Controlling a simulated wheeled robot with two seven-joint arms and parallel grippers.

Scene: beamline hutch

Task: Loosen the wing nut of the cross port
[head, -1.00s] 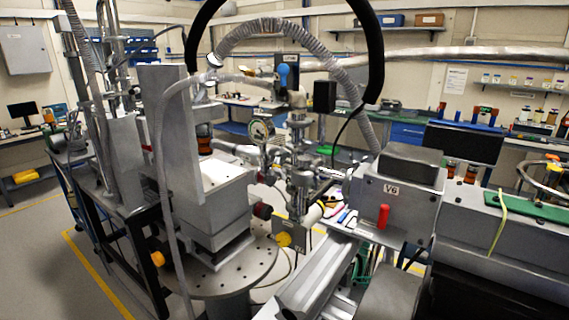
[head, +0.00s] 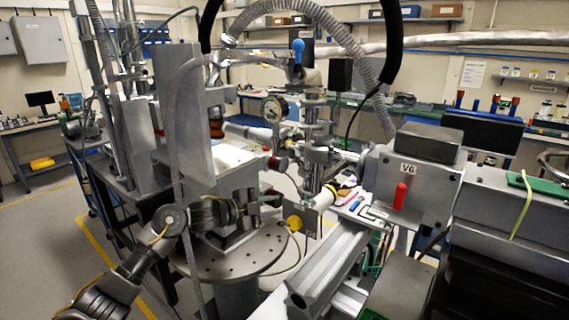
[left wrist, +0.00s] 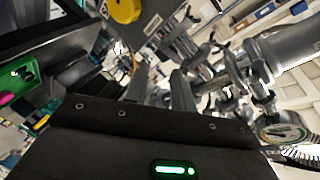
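The metal vacuum cross (head: 318,155) stands in the middle of the head view, with flanges and clamps around it. In the left wrist view, metal fittings with clamps (left wrist: 235,80) show to the right of my fingers. I cannot tell for certain which small part is the wing nut. My left gripper (head: 262,202) is left of and below the cross, apart from it. In the left wrist view, its two fingers (left wrist: 160,75) stand apart with nothing clearly held between them. My right gripper is out of view.
A dial gauge (head: 273,108) sits left of the cross. A yellow knob (head: 294,223) is below it, above the round perforated plate (head: 215,265). The grey V6 box (head: 408,185) with a red handle is at right. A ribbed hose (head: 350,50) arches overhead.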

